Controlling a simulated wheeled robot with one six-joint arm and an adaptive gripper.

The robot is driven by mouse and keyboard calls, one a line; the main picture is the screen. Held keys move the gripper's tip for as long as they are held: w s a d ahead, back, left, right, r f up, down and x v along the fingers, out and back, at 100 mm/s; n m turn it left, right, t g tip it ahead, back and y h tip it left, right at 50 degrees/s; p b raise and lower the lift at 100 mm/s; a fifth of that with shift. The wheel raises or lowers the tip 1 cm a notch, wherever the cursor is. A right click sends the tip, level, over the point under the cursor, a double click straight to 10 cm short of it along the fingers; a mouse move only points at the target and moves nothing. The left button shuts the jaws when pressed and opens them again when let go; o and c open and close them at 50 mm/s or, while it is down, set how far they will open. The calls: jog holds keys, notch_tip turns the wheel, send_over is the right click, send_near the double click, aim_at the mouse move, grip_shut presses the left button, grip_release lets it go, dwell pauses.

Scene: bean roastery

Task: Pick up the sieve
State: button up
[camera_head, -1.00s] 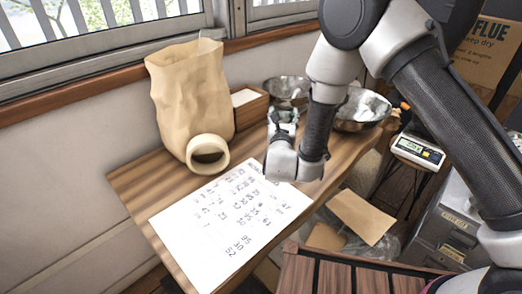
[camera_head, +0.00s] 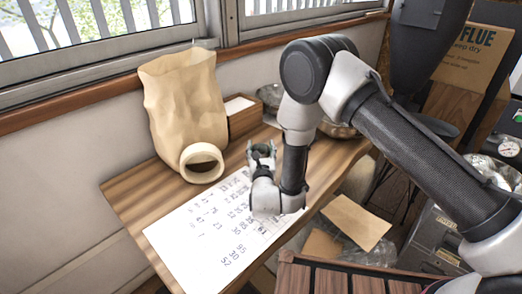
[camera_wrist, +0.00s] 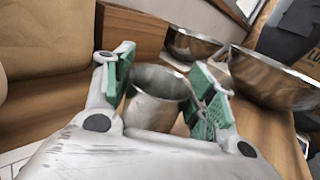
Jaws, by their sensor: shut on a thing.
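A small grey metal cup-shaped thing, which I take for the sieve (camera_wrist: 158,97), sits between the green finger pads in the wrist view. No mesh can be made out. My gripper (camera_wrist: 165,88) is closed around it, a pad on either side. In the head view my gripper (camera_head: 262,153) is over the table near the top of the written sheet, and the sieve (camera_head: 262,149) shows only as a small dark spot between the fingers. I cannot tell how far its base is above the table.
A tan paper bag (camera_head: 184,100) with a round opening stands at the table's left, beside a wooden box (camera_head: 244,120). Two metal bowls (camera_wrist: 192,44) (camera_wrist: 275,80) stand behind. A white sheet (camera_head: 185,245) covers the table's front. A metal cabinet (camera_head: 432,240) stands at right.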

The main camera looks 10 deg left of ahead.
jog(key=o, duration=1.2)
jog(key=shift+c, duration=0.2)
